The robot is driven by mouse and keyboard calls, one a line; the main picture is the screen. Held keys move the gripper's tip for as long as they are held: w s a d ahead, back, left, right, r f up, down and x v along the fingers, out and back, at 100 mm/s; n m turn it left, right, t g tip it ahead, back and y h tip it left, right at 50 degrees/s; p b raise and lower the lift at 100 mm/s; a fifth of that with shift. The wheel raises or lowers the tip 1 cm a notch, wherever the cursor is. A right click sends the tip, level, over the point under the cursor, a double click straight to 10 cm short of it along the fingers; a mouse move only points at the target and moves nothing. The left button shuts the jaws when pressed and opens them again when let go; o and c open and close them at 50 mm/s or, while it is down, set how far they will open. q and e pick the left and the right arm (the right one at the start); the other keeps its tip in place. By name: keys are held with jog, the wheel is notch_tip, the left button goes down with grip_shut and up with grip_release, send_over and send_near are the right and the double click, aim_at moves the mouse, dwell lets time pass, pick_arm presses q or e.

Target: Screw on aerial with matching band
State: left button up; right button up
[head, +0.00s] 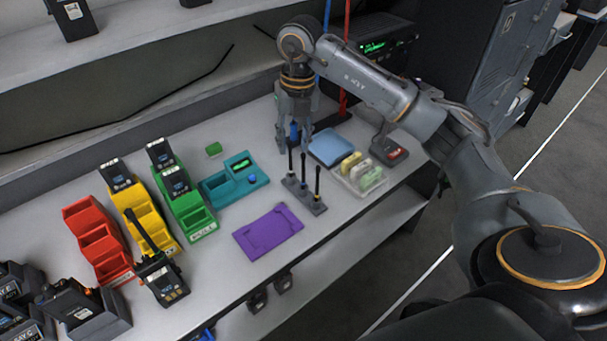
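Three black aerials (304,172) stand upright in a small dark rack (305,197) on the bench; their bands are too small to read. My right gripper (295,148) points down just above and behind the rack, its fingers apart. A small blue patch shows between the fingers; I cannot tell whether it is behind them. A black handheld radio (163,279) with a thick stub stands before the yellow bin. Other radios sit in the yellow bin (152,222) and green bin (192,212), and in dark holders at lower left. My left gripper is out of view.
A purple mat (268,232) lies bare in front of the rack. A teal unit (234,182), blue tray (330,147), clear box of pale items (360,176) and red bin (98,240) stand around. Blue and red uprights rise behind my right gripper.

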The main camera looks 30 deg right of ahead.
aim_at(304, 160)
jog(key=shift+s+d+r+m+h, duration=0.15)
jog(key=shift+d+r+h, duration=0.1)
jog(key=shift+d, duration=0.4)
jog(key=shift+s+d+r+m+h, duration=0.15)
jog(key=shift+d+r+h, duration=0.1)
jog(key=shift+d, duration=0.35)
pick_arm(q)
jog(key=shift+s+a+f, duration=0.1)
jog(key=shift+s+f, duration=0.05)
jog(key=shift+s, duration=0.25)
pick_arm(e)
jog(key=shift+w, duration=0.15)
jog(key=shift+f, duration=0.15)
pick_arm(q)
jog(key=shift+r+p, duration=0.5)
pick_arm(e)
notch_tip(304, 160, down, 8)
jog(key=shift+f, duration=0.25)
jog(key=shift+a+f, duration=0.1)
jog(key=shift+f, duration=0.25)
notch_tip(304, 160, down, 4)
jog(key=shift+f+p, duration=0.25)
jog(key=shift+p, duration=0.55)
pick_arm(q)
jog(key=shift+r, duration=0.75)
